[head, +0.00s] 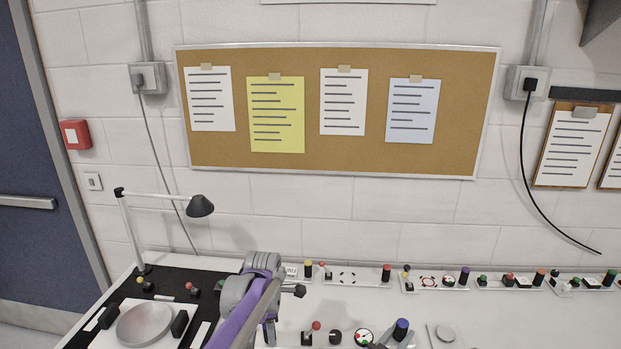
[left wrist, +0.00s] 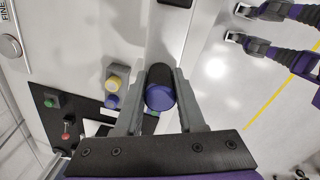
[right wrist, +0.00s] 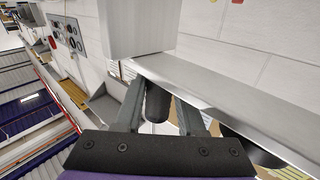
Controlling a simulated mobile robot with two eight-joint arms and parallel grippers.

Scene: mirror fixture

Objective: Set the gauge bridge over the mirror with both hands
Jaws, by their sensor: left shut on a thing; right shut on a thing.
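The round silver mirror (head: 145,323) lies on a white base at the lower left of the head view, with black posts beside it. My left gripper (left wrist: 161,88) is shut on a dark cylinder with a blue end (left wrist: 160,97), which seems to be a grip of the gauge bridge. My right gripper (right wrist: 160,104) is shut on another dark cylinder (right wrist: 158,103), seemingly the other grip. A purple and grey part of my arm (head: 250,300) crosses the bench right of the mirror. Fingertips are not clear in the head view.
A desk lamp (head: 200,206) stands behind the mirror. Several small panels with knobs and levers, such as a red-knobbed lever (head: 316,325), line the bench right of my arm. A cork board (head: 460,110) hangs on the wall.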

